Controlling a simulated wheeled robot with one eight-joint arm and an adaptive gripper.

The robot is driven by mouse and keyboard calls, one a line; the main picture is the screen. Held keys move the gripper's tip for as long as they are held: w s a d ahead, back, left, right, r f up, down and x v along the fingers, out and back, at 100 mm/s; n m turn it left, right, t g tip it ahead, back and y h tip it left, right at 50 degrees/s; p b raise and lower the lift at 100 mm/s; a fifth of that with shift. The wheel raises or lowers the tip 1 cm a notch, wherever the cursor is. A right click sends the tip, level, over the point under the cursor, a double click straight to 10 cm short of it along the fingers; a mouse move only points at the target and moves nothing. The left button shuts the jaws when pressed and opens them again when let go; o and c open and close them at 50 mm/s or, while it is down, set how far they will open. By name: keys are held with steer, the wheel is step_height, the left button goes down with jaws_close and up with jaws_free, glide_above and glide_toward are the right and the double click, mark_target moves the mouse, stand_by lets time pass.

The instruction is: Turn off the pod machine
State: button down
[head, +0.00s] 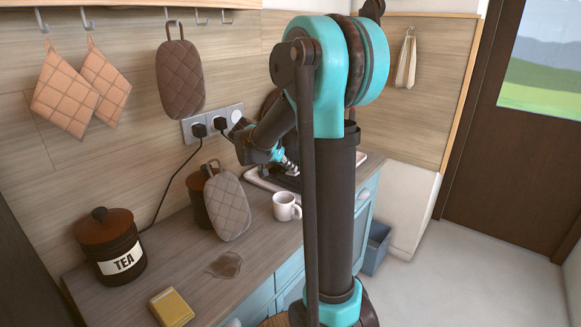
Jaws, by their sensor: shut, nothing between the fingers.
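The pod machine is mostly hidden behind my arm in the head view. A dark base (286,181), which may be part of it, shows on a pale tray (262,182) at the back of the counter. I cannot make out its switch or any light. My gripper (291,164) is above the tray, close to the dark part, with its metal fingers shut and holding nothing. I cannot tell whether the fingers touch the machine.
A white mug (286,207) stands in front of the tray. A quilted mitt (230,206) leans on a dark jar (194,200). A tea jar (110,250), yellow sponge (171,307) and brown spill (226,264) are further left. Plugs sit in the wall socket (212,124).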

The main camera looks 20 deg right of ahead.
steer(key=shift+s+d+f+t, duration=0.15)
steer(key=shift+s+f+t, duration=0.1)
steer(key=shift+f+t, duration=0.05)
steer(key=shift+s+d+f+m+t+y, duration=0.1)
steer(key=shift+s+f+m+t+y, duration=0.25)
steer(key=shift+m+t+y, duration=0.35)
steer(key=shift+s+f, duration=0.1)
steer(key=shift+s, duration=0.1)
